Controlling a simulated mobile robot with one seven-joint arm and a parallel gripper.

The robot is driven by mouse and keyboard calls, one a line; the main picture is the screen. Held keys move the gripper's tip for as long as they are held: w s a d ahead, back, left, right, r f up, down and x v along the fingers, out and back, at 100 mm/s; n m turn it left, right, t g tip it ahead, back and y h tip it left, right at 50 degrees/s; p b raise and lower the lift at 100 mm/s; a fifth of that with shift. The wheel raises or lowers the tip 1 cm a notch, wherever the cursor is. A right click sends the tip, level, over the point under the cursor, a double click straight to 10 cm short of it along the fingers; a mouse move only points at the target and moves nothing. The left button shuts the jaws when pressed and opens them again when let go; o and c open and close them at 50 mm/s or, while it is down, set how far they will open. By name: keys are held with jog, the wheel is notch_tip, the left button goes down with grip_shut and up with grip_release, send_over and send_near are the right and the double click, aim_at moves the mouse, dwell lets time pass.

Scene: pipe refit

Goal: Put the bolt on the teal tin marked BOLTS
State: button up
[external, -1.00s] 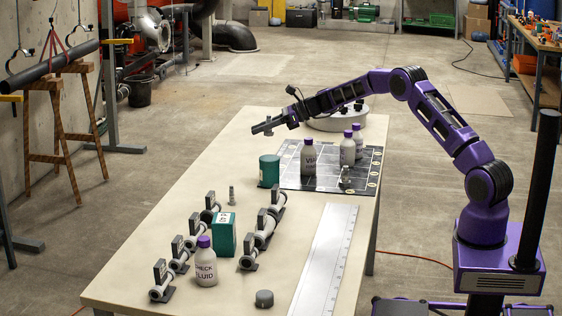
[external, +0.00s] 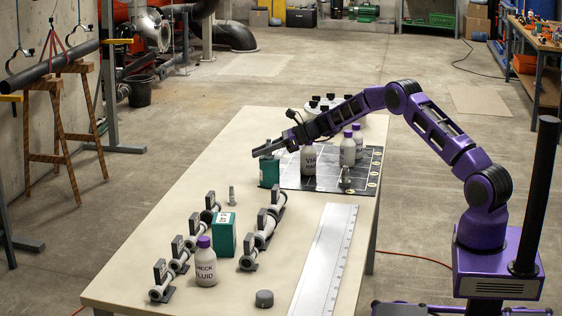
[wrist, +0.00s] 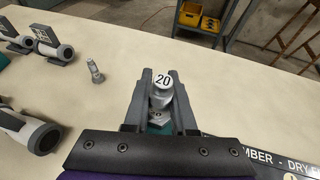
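A bit of teal (wrist: 158,130) shows beneath the bolt, between the fingers. I cannot tell whether the bolt touches the tin. No BOLTS lettering is readable on the tin, whose top is partly hidden by the gripper.
Another bolt (external: 231,195) stands on the table (external: 180,232) left of the tin. Bottles (external: 308,162) stand on the mat (external: 327,183) to the right. Pipe pieces (external: 265,228), a teal box (external: 224,235), a check fluid bottle (external: 205,263) and a ruler (external: 325,260) lie nearer.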

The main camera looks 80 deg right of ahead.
jog(key=o, duration=0.4)
jog(key=shift+r, duration=0.35)
jog(key=p+v, duration=0.1)
jog(key=v, duration=1.1)
